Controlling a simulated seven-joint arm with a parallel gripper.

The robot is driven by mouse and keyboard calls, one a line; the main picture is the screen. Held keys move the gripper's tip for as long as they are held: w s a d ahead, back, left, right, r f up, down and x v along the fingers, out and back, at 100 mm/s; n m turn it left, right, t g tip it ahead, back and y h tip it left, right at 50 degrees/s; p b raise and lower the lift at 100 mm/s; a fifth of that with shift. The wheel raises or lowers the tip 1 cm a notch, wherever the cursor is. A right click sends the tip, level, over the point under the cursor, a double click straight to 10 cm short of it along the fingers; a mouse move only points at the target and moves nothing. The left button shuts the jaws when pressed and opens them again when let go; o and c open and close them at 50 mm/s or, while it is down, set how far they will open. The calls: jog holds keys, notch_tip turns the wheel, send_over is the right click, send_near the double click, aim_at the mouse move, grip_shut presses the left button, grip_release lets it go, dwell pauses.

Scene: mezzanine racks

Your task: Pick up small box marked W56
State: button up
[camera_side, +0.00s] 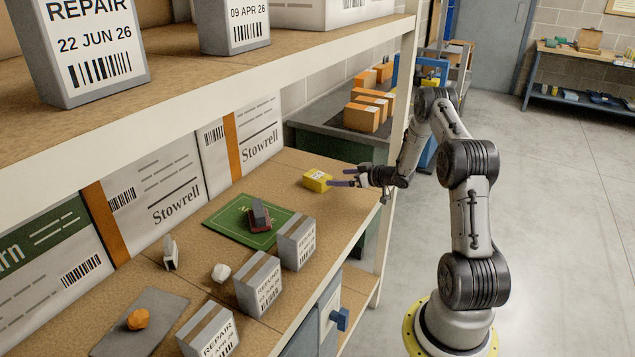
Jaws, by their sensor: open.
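A small yellow box (317,181) sits on the wooden shelf deck near its far right end. It has a pale label on top, too small to read, so I cannot tell whether it says W56. My gripper (341,178) is just right of the yellow box, low over the shelf, with its fingers pointing left towards it. The fingers are apart and nothing shows between them. I cannot tell whether a fingertip touches the box.
Grey labelled boxes (258,285) line the shelf's front edge. A green mat (228,220) bears a dark red and grey object. A grey mat (160,310) bears an orange lump. Large Stowrell cartons (175,180) stand behind; an upper shelf (230,75) overhangs. A rack post (395,150) stands near my arm.

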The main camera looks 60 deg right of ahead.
aim_at(320, 177)
jog(key=x, duration=0.5)
jog(key=shift+a+x, duration=0.1)
jog(key=shift+x, duration=1.25)
jog(key=shift+a+x, duration=0.15)
jog(key=shift+x, duration=1.2)
jog(key=shift+w+r, duration=0.1)
jog(key=shift+r, duration=0.1)
jog(key=c, duration=1.3)
